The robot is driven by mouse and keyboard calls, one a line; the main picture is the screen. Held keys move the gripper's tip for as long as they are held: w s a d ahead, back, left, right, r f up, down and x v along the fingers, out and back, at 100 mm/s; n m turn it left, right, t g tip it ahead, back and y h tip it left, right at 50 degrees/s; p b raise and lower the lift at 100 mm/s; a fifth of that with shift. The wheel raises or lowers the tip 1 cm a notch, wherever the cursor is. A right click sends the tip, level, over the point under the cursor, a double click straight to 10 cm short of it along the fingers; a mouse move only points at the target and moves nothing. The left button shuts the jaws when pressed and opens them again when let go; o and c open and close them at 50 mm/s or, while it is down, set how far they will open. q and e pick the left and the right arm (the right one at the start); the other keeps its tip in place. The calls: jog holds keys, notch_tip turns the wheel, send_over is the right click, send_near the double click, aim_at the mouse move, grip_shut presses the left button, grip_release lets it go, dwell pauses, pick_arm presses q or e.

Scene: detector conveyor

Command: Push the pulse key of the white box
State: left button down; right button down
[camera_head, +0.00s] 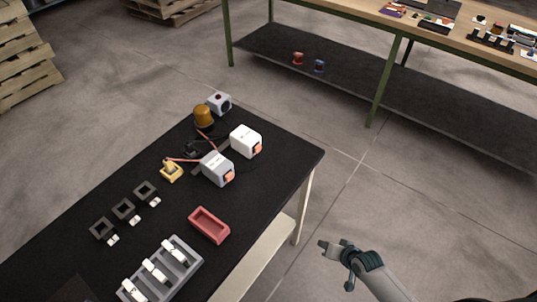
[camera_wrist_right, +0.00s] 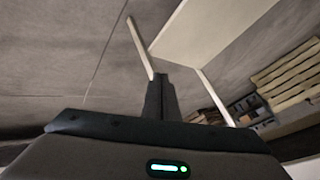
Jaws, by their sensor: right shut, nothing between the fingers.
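The white box (camera_head: 245,139) stands near the far right edge of the black-topped table, with an orange key (camera_head: 257,148) on its right-facing side. A similar light grey box (camera_head: 216,167), also with an orange key (camera_head: 229,176), stands just in front of it. My right gripper (camera_head: 324,246) is off the table's right side, over the floor, well apart from the white box. Its fingers (camera_wrist_right: 158,97) are shut together and empty in the right wrist view. That view does not show the boxes. My left gripper is out of view.
The table (camera_head: 275,180) also holds a red tray (camera_head: 209,227), a grey rack (camera_head: 188,250) with white pieces, an amber dome (camera_head: 203,115), a grey device (camera_head: 219,102) and a yellow piece (camera_head: 171,172) with cables. A workbench (camera_head: 400,32) stands behind. Floor is clear right of the table.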

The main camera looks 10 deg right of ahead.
jog(key=w+a+r+y, duration=0.1)
jog(key=a+r+y, duration=0.1)
jog(key=r, duration=0.7)
jog(key=w+a+r+t+y+b, duration=0.1)
jog(key=a+r+y, duration=0.1)
jog(key=a+r, duration=0.3)
jog(key=w+a+r+y, duration=0.1)
jog(key=a+r, duration=0.3)
jog(key=r, duration=0.9)
jog(key=shift+w+a+r+m+y, duration=0.15)
jog(key=shift+w+r+m+y, duration=0.15)
jog(key=shift+m+y, duration=0.1)
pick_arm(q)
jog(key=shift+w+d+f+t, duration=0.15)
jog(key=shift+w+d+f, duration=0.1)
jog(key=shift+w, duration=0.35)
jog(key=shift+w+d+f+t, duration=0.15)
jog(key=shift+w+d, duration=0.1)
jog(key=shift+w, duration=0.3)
pick_arm(e)
jog(key=w+d+r+m+t+y, duration=0.1)
jog(key=w+d+r+m+t, duration=0.1)
jog(key=w, duration=0.4)
notch_tip(320, 180, up, 3)
jog(key=shift+w+d+f+m, duration=0.1)
jog(key=shift+w+d+m, duration=0.3)
jog(key=shift+d+m, duration=0.55)
